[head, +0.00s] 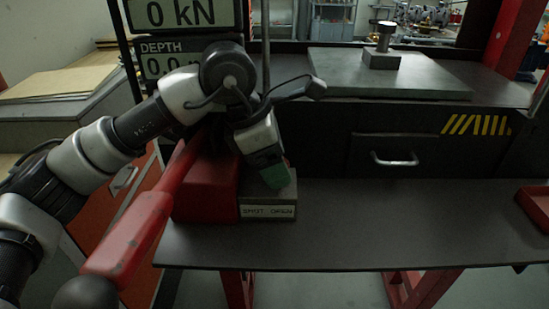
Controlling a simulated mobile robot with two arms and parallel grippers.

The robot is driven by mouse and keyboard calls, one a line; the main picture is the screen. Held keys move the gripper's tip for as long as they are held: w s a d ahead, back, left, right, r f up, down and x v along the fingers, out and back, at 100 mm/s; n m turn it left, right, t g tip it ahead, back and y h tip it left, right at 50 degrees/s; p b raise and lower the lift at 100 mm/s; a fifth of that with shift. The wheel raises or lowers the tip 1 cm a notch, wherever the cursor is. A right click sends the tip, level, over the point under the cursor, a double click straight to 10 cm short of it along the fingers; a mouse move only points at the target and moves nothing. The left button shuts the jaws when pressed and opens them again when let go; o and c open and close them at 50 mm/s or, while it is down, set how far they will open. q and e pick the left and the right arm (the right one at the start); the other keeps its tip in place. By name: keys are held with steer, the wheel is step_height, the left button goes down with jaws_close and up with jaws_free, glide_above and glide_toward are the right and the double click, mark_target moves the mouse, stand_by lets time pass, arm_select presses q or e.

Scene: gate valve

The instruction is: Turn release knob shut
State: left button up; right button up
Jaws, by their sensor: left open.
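A small grey block (267,203) stands on the dark shelf against the right side of a red housing (206,190). Its front has a pale label (267,212) with small lettering that looks like SHUT and OPEN. My left gripper (273,174) points down just over the top of this block and is open. A green piece shows at its lower end; I cannot tell whether it is a finger pad or part of the knob. The release knob itself is not clearly visible and is probably hidden behind the gripper. My right gripper is not in view.
A long red lever (135,232) with a black ball end (86,293) slants toward me at left. Displays reading 0 kN (183,12) and DEPTH (185,57) stand behind my arm. A grey plate (390,75) carries a metal block.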

arm_select(q)
steer(key=v, duration=1)
steer(key=shift+a+r, duration=0.2)
steer(key=shift+r, duration=0.15)
steer(key=d+m+y+b, duration=0.1)
steer(key=d+m+y, duration=0.35)
steer(key=m, duration=0.65)
steer(key=shift+g, duration=0.3)
steer(key=f, duration=1)
steer(key=shift+w, duration=0.25)
steer(key=shift+c, duration=0.2)
